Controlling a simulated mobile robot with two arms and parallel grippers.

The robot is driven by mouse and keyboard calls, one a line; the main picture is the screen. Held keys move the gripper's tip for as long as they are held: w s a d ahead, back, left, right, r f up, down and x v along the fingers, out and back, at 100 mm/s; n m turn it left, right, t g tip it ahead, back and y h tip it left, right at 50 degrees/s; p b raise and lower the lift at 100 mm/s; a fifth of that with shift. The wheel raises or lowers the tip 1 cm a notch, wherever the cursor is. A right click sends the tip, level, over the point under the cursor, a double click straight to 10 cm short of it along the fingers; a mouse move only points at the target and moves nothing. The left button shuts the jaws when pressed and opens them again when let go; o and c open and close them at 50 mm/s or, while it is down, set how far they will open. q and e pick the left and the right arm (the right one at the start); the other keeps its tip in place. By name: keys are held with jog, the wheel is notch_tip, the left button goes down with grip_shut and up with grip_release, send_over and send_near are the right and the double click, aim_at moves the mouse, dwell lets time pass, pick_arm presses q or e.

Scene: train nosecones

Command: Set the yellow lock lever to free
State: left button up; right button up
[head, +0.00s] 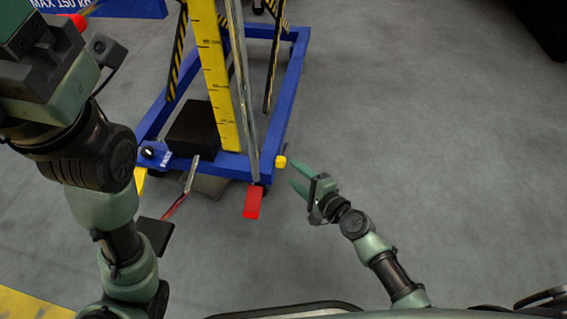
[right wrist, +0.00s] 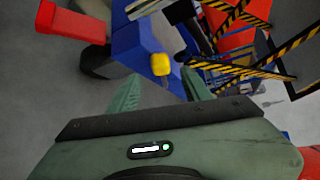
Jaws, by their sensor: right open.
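The yellow lock lever (head: 281,161) sticks out at the front right corner of the blue cart frame. In the right wrist view its yellow end (right wrist: 160,64) shows against the blue frame, beyond the fingertips and between them. My right gripper (head: 296,175) is open and empty, just right of the lever in the head view, and its fingers (right wrist: 158,92) point at it. I see no contact. My left arm crosses the left side of the head view, and its fingers are not in view.
A red pedal (head: 253,201) sticks out below the lever, near my right gripper. The blue frame (head: 287,100) carries a yellow scale mast (head: 213,70) and a black box (head: 195,127). A black pedal (head: 154,235) is at the lower left. Grey floor to the right is clear.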

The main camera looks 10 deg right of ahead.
aim_at(284, 153)
jog(key=b+x, duration=0.1)
jog(key=x, duration=0.4)
jog(key=shift+w, duration=0.15)
grip_shut()
dwell(1.3)
